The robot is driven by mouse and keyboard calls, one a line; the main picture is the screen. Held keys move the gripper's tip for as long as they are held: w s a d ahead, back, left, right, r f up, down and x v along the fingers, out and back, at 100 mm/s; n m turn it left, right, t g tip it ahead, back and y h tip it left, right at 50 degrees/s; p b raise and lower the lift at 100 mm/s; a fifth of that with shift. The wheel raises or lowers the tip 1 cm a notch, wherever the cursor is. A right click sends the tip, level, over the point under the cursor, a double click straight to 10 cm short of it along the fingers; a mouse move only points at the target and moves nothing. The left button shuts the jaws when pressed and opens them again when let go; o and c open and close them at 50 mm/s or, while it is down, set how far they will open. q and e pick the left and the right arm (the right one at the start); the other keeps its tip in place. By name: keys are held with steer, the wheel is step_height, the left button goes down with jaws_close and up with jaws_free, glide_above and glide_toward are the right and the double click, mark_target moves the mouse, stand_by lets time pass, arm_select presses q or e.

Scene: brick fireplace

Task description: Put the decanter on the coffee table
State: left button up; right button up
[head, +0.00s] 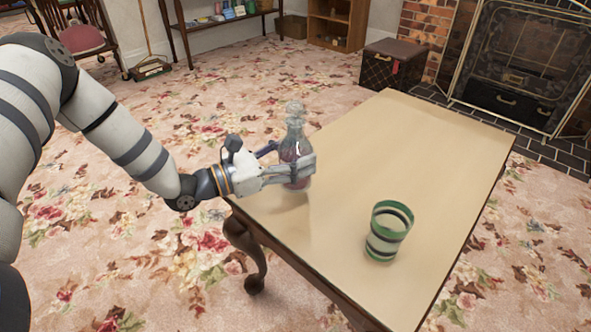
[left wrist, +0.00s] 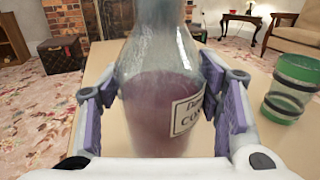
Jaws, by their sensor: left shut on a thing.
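The decanter (head: 294,146) is clear glass with a stopper, a dark reddish liquid and a pale label. My left gripper (head: 290,168) is shut on its body and holds it upright over the near left part of the coffee table (head: 400,140). In the left wrist view the decanter (left wrist: 160,95) fills the middle, between the purple-padded fingers (left wrist: 158,105). Its base is partly hidden by the gripper, and I cannot tell whether it touches the tabletop. My right gripper is not in view.
A green, white and black striped glass (head: 389,231) stands on the near right part of the table. The middle and far end of the tabletop are clear. A dark trunk (head: 392,69) and a fireplace screen (head: 515,62) stand beyond the table.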

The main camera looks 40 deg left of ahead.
arm_select(q)
step_height(320, 180, down, 3)
steer(key=shift+r+b, duration=0.2)
steer(key=shift+b, duration=0.1)
steer(key=shift+r, duration=0.15)
steer(key=o, duration=1.8)
steer(key=shift+s+f, duration=0.1)
steer(key=shift+f, duration=0.1)
steer(key=shift+r, duration=0.25)
steer(key=p+v, duration=0.3)
steer(key=v, duration=0.8)
steer(key=shift+s+a, duration=0.15)
steer(key=shift+s, duration=0.3)
